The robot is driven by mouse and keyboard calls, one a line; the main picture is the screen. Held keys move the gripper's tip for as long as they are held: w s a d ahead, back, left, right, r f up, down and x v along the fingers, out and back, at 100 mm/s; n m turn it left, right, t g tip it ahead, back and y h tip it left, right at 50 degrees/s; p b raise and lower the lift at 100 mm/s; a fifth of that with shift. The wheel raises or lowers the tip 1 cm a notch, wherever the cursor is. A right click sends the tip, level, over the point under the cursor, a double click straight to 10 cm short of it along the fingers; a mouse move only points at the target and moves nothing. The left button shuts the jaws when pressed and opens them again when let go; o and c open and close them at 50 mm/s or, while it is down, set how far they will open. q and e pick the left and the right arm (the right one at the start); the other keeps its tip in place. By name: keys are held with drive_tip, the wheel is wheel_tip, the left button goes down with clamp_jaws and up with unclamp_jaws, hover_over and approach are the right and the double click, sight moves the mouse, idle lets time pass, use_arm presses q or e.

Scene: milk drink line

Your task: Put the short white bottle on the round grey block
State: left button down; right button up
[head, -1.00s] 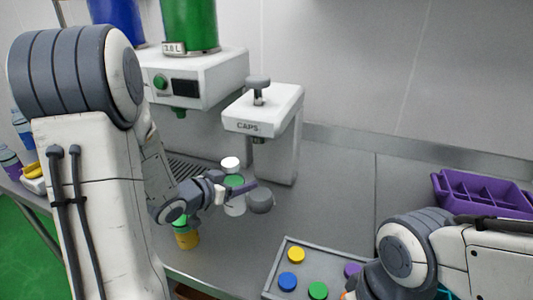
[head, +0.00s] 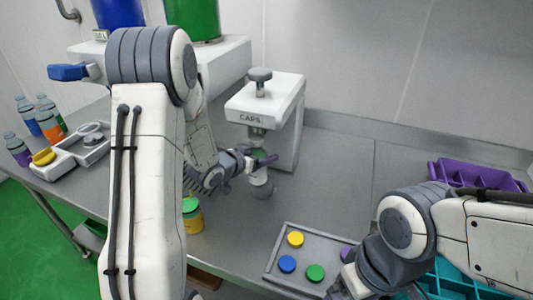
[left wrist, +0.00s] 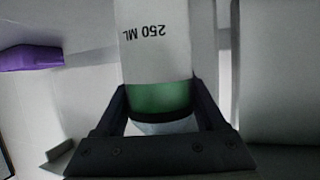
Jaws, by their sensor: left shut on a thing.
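The short white bottle is in my left gripper (head: 262,160), which is shut around its green band. In the left wrist view the bottle (left wrist: 155,45) shows "250 ML" upside down, with the green band between the fingers (left wrist: 160,105). In the head view the bottle's white lower part (head: 260,175) is directly above the round grey block (head: 262,190), in front of the CAPS machine. I cannot tell whether they touch. My right gripper (head: 343,287) is at the lower right, by the cap tray; its jaws are unclear.
The CAPS machine (head: 265,110) stands close behind the bottle. A yellow jar with a green lid (head: 193,216) is near the front edge. The grey tray (head: 312,235) holds coloured caps. A purple divided box (head: 480,174) is at the right. The counter behind the tray is clear.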

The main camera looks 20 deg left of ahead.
use_arm(q)
drive_tip(key=shift+p+x, duration=0.3)
drive_tip(key=shift+x, duration=1.05)
drive_tip(key=shift+f, duration=0.15)
drive_tip(key=shift+s+f, duration=0.1)
drive_tip(key=shift+f, duration=0.1)
unclamp_jaws()
drive_tip(key=shift+r, duration=0.2)
drive_tip(key=shift+s+a, duration=0.15)
drive_tip(key=shift+s, duration=0.15)
drive_tip(key=b+v, duration=0.1)
drive_tip(key=v, duration=1)
drive_tip(key=shift+s, duration=0.15)
